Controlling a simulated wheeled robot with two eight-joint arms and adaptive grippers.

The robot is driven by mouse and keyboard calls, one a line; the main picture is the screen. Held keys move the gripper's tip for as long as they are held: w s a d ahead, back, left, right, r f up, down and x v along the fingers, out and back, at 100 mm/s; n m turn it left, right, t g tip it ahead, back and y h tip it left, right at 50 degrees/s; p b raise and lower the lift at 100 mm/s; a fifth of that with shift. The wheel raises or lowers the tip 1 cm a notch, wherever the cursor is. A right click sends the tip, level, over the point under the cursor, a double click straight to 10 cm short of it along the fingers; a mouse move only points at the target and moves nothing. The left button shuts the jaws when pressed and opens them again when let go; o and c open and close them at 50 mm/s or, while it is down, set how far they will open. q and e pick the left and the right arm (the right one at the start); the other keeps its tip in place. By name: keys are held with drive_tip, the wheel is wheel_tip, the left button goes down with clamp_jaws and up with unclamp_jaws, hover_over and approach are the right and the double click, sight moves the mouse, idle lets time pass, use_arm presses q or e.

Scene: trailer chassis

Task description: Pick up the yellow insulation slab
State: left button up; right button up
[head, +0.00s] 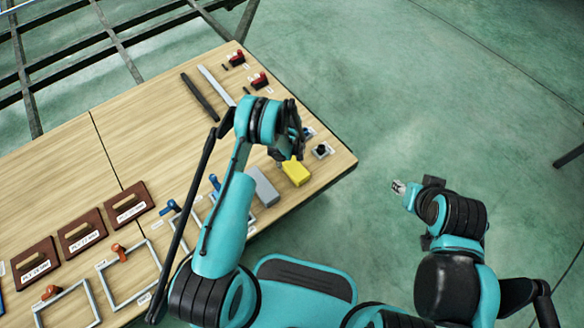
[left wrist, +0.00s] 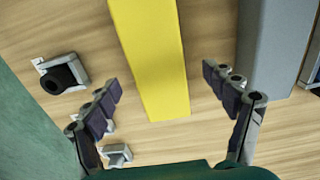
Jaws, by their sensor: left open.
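The yellow insulation slab (head: 297,173) lies on the wooden table near its right corner. In the left wrist view the yellow slab (left wrist: 150,55) runs down the middle, between the spread fingers. My left gripper (head: 282,157) is above the table beside the slab, partly hidden by its own arm. In the left wrist view my left gripper (left wrist: 158,82) is open and empty, with a finger on either side of the slab and no clear contact. My right arm's end (head: 399,187) is off the table to the right; its finger state is unclear.
A grey slab (head: 263,187) lies just left of the yellow one; it also shows in the left wrist view (left wrist: 275,45). A small black part (head: 321,151) sits near the table (head: 150,130) corner. Brown labelled boards (head: 82,238) and metal frames (head: 130,275) lie further left.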

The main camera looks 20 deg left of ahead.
sight(292, 164)
use_arm(q)
wheel_tip(292, 164, down, 4)
drive_tip(key=shift+d+r+b, duration=0.1)
drive_tip(key=shift+d+b, duration=0.05)
drive_tip(key=shift+b, duration=0.6)
drive_tip(key=c, duration=1.3)
drive_tip(key=shift+o, duration=0.2)
drive_tip(key=shift+r, duration=0.15)
